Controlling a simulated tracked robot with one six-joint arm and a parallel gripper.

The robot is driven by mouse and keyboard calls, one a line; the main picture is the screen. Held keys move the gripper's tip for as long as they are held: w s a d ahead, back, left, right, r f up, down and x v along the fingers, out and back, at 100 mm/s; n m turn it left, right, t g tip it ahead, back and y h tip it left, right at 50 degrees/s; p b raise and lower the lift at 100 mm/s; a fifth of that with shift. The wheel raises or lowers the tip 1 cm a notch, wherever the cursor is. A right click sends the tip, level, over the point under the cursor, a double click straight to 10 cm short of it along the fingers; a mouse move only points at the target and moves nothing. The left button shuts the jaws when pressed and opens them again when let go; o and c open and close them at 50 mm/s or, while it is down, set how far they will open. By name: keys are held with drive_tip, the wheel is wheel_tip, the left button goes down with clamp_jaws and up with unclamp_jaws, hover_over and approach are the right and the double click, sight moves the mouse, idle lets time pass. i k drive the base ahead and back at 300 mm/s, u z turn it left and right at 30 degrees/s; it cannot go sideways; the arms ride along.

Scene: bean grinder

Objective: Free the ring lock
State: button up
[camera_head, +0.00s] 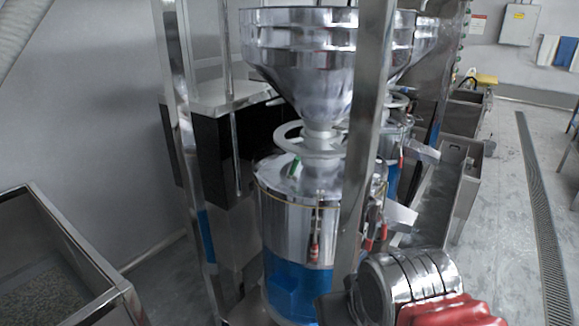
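The near grinder has a shiny metal drum (285,212) on a blue base (290,285), with a steel hopper (300,60) above. A pale ring (290,138) with openings surrounds the neck below the hopper. A small green part (294,167) sits just under the ring, at its left. I cannot tell which part is the ring lock or whether it is engaged. A red-handled clamp (314,245) hangs on the drum's front. More red handles (368,242) show at its right. A steel post hides the right side of ring and drum. I cannot make out my gripper.
An upright steel post (368,130) stands in front of the grinder. A second grinder (395,125) is behind. A steel bin (75,240) is at lower left. A banded metal cylinder (425,278) and red part (450,312) fill the lower right. Floor (505,230) is open at right.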

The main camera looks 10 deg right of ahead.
sight(297, 160)
drive_tip(key=k, duration=1.35)
drive_tip(key=u, duration=0.35)
drive_tip(key=i, duration=0.45)
drive_tip(key=u, duration=0.8)
drive_tip(key=i, duration=1.35)
drive_tip(key=z, duration=0.6)
drive_tip(key=i, duration=0.45)
drive_tip(key=z, duration=0.3)
